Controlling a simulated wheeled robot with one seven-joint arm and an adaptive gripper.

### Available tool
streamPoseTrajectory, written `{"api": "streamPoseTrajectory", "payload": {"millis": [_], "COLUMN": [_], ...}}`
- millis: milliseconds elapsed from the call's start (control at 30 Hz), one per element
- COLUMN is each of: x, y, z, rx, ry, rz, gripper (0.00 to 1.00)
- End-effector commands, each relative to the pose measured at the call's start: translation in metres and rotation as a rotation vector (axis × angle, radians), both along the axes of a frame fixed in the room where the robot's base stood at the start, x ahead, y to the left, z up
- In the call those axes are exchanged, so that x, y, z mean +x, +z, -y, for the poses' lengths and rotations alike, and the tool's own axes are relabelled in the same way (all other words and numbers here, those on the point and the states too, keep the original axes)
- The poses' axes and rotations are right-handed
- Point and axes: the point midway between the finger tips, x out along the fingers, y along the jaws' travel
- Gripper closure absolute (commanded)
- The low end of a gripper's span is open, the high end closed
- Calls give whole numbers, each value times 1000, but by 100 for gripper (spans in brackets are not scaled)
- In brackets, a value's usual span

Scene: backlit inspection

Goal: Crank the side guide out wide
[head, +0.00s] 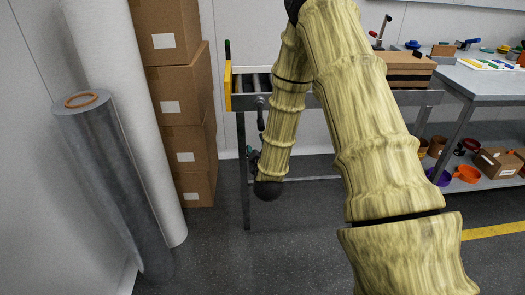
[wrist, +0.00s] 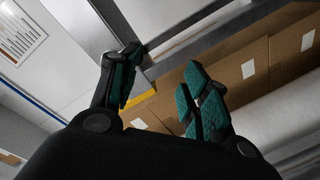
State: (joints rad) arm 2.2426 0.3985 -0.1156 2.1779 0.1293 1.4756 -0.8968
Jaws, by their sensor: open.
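The roller conveyor (head: 262,72) stands at the back in the head view, with a yellow end plate (head: 228,86) on its left. A dark crank-like handle (head: 261,112) hangs at its near side, beside a small round fitting on the rail; details are too small to tell. My gripper (head: 253,158) is low beside the conveyor leg, below that handle, and partly hidden by my wrist. In the wrist view my gripper (wrist: 160,88) has its teal-padded fingers spread and empty. The yellow plate (wrist: 141,104) and grey frame show beyond them. I cannot make out the handle there.
Stacked cardboard boxes (head: 180,110), a white roll (head: 130,120) and a grey roll (head: 110,185) stand left of the conveyor. A grey workbench (head: 480,85) stands far right. The floor in front is clear.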

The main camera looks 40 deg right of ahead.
Motion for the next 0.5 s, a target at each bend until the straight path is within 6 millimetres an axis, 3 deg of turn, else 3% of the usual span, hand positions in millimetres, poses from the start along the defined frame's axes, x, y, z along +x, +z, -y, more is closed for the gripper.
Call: {"api": "streamPoseTrajectory", "payload": {"millis": [200,367,500], "x": [10,24,48], "y": [24,25,24], "z": [24,34,49], "rx": [-83,-88,-87], "ry": [-46,-48,-48], "rz": [68,72,73], "gripper": [54,54,54]}}
